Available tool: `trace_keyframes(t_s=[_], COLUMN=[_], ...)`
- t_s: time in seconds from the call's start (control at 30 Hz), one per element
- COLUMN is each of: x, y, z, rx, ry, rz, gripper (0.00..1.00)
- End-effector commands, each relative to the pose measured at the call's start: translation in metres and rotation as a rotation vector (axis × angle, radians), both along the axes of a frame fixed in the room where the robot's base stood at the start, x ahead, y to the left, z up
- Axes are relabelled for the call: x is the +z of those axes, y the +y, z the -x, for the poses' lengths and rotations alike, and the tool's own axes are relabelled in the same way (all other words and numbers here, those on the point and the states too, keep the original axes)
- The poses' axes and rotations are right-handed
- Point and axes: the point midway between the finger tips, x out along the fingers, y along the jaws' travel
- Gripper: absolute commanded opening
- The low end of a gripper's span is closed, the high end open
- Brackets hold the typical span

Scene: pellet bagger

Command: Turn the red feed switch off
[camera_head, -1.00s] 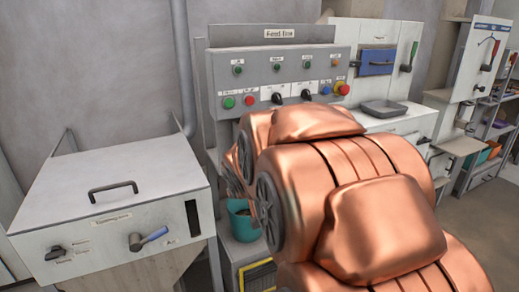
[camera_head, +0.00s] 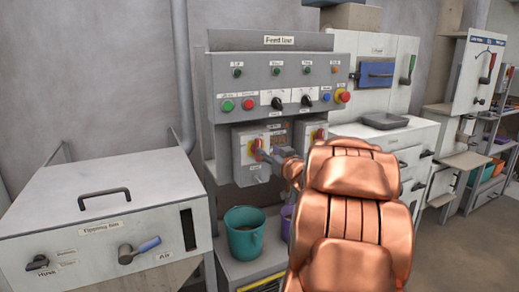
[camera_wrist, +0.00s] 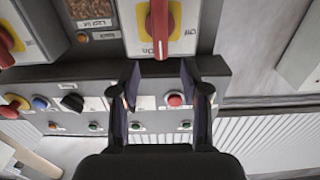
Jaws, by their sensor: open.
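Two white switch boxes with red handles on yellow plates hang below the "Feed line" panel (camera_head: 290,66). The left red switch (camera_head: 256,148) is partly behind my gripper (camera_head: 281,157) in the head view. In the wrist view, which is upside down, this red switch (camera_wrist: 160,22) stands straight ahead, its handle pointing down the picture, with "Off" lettering beside it. My gripper (camera_wrist: 160,80) is open and empty, its fingertips apart and just short of the handle's end. The right red switch (camera_head: 319,136) shows at the wrist view's left edge (camera_wrist: 5,45).
The panel carries coloured push buttons, black knobs and a red stop button (camera_head: 342,96). A teal bucket (camera_head: 244,232) stands under the boxes. A grey bin with a handle (camera_head: 104,205) is at left. A cabinet with a tray (camera_head: 384,120) is at right.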

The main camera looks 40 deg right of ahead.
Motion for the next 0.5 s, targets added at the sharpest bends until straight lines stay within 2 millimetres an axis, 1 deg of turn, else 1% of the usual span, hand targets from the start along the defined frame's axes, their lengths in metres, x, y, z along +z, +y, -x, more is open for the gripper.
trace_keyframes(t_s=[0.3, 0.5], x=[-0.001, -0.003], y=[-0.012, -0.019], z=[-0.039, -0.059], rx=[0.003, 0.001], ry=[0.003, 0.006], rz=[0.001, -0.002], gripper=[0.46, 0.46])
